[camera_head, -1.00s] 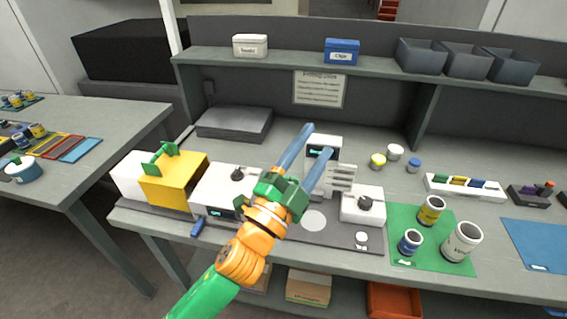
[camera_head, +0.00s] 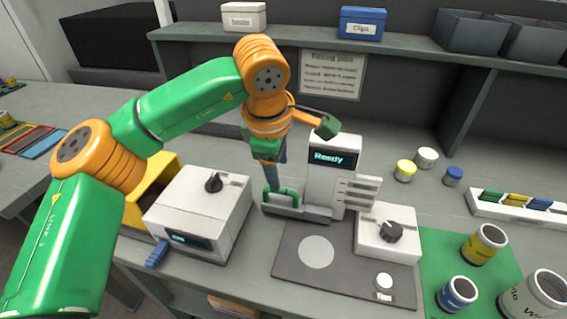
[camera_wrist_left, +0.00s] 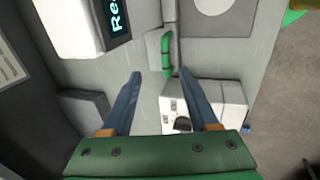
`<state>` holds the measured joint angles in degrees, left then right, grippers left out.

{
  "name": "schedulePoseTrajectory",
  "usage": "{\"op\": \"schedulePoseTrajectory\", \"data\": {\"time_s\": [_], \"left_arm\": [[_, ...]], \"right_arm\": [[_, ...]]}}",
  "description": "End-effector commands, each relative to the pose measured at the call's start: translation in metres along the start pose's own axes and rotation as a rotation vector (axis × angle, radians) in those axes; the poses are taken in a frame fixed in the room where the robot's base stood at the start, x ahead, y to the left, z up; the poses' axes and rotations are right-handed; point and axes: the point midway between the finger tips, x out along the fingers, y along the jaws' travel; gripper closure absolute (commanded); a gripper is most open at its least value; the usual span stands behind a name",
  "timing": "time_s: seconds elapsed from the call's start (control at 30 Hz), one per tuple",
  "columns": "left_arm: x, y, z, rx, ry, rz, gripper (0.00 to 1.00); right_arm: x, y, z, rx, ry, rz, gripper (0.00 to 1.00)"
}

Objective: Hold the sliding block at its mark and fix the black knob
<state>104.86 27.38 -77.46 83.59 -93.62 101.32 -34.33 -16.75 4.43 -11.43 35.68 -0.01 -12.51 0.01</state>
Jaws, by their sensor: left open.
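A grey block with a green handle (camera_head: 281,198) sits at the left end of a grey base at the foot of the white unit (camera_head: 328,178), whose screen reads "Ready". My left gripper (camera_head: 271,180) points down at this handle, open. In the left wrist view the open fingers (camera_wrist_left: 160,75) point towards the green handle (camera_wrist_left: 168,55), with nothing visibly held; contact cannot be told. One black knob (camera_head: 391,231) is on the white box at right; another black knob (camera_head: 214,182) is on the larger white box at left. No mark for the block is clear to me. My right gripper is out of view.
A grey plate with a pale disc (camera_head: 316,252) lies in front of the unit. A yellow box (camera_head: 150,193) stands at left, partly behind my arm. Cans on a green mat (camera_head: 440,250) are at right. A shelf (camera_head: 400,45) spans the back.

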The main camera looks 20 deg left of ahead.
Motion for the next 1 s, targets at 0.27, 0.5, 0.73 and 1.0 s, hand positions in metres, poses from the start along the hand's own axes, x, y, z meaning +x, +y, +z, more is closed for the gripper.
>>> {"op": "schedulePoseTrajectory", "data": {"time_s": [0.27, 0.5, 0.73, 1.0], "left_arm": [[0.050, -0.002, 0.001, 0.002, -0.003, -0.003, 0.40], [0.075, -0.001, 0.001, 0.001, -0.003, -0.003, 0.40], [0.079, -0.001, 0.002, 0.002, -0.004, -0.002, 0.40], [0.077, 0.000, 0.002, 0.001, -0.005, -0.002, 0.40]], "right_arm": [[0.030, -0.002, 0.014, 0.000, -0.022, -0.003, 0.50], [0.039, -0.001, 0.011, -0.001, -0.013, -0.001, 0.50], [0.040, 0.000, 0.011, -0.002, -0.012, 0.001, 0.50], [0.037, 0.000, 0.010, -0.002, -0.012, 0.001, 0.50]]}}
